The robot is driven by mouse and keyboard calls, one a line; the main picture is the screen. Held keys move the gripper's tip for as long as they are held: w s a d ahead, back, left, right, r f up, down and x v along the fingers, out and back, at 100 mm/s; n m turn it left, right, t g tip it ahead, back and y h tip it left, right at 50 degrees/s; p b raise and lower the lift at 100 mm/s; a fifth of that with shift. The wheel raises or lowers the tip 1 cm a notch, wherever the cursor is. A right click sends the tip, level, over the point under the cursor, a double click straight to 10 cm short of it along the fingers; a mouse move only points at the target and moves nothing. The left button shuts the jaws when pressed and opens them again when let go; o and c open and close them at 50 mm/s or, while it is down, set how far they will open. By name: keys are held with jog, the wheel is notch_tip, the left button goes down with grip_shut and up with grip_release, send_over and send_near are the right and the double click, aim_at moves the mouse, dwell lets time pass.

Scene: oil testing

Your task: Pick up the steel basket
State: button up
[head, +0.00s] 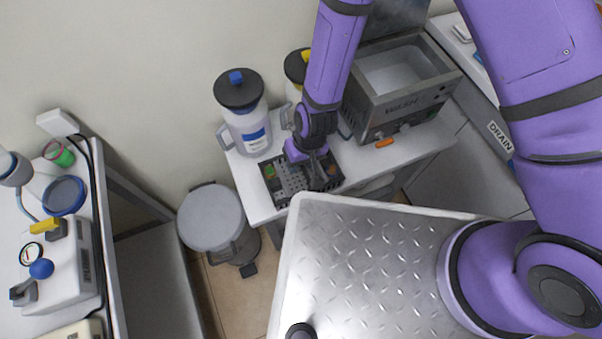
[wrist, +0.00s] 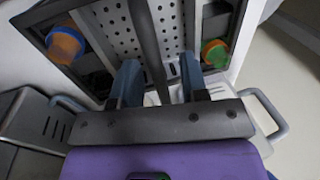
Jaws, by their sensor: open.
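The steel basket (head: 291,178) is a dark-framed rack with a perforated light metal bottom. It sits on the white counter below the jugs. In the wrist view its perforated bottom (wrist: 112,28) fills the upper middle. A dark handle bar (wrist: 146,40) runs down between my fingers. My gripper (head: 314,168) is low over the basket, pointing down. In the wrist view my gripper (wrist: 160,76) is open, with one blue-grey finger on each side of the bar. I cannot tell whether the fingers touch it. The bar's lower end is hidden by my gripper.
An orange-and-blue cup (wrist: 66,42) and a green-and-orange cup (wrist: 214,53) sit at the basket's sides. A jug (head: 246,125) stands behind left, a steel bath (head: 398,90) behind right. A metal tread plate (head: 370,265) is in front, a grey bin (head: 212,222) to the left.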

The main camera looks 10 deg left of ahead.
jog(key=shift+f, duration=0.25)
dwell(0.3)
grip_shut()
jog(key=shift+r, duration=0.2)
